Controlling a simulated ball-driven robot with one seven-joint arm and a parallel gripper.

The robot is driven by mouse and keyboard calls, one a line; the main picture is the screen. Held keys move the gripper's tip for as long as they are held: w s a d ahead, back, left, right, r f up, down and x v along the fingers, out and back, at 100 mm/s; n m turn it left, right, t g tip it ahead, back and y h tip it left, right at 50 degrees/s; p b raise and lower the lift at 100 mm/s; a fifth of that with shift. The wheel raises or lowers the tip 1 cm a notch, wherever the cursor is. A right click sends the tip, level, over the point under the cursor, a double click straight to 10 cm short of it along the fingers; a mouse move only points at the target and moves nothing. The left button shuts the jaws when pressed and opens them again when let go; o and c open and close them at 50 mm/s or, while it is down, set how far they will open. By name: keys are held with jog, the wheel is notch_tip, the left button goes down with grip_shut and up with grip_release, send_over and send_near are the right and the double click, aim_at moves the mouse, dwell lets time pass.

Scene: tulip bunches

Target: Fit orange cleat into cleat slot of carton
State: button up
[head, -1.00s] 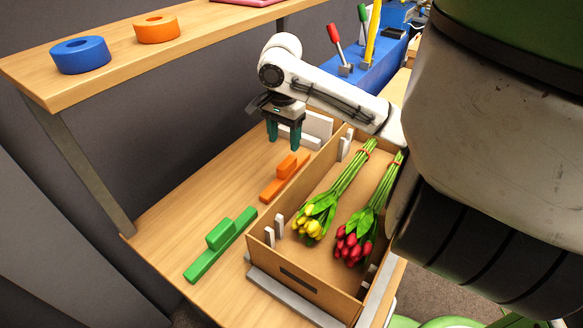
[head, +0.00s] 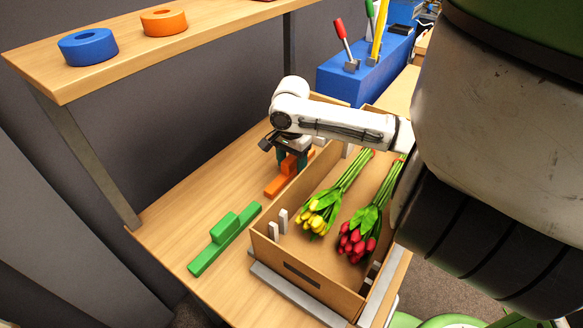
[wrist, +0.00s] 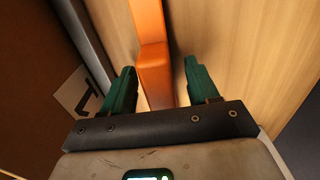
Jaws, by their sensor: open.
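The orange cleat (head: 276,186) lies on the table beside the carton's left wall, partly hidden by my gripper in the head view. My gripper (head: 289,165) is low over the cleat. In the wrist view, the cleat (wrist: 155,66) runs between the two green fingers of my open gripper (wrist: 155,85), with a gap on either side. The carton (head: 310,290) is a brown open box. White paired posts (head: 278,221) stand inside its near left corner, and another pair is partly hidden by my arm. Yellow tulips (head: 318,214) and red tulips (head: 357,238) lie in the carton.
A green cleat (head: 225,238) lies on the table, left of the carton. A shelf (head: 200,48) above holds a blue ring (head: 88,48) and an orange ring (head: 163,22). A blue tool holder (head: 350,82) stands at the back. Bare table lies left of the green cleat.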

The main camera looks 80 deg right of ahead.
jog(key=c, duration=1.1)
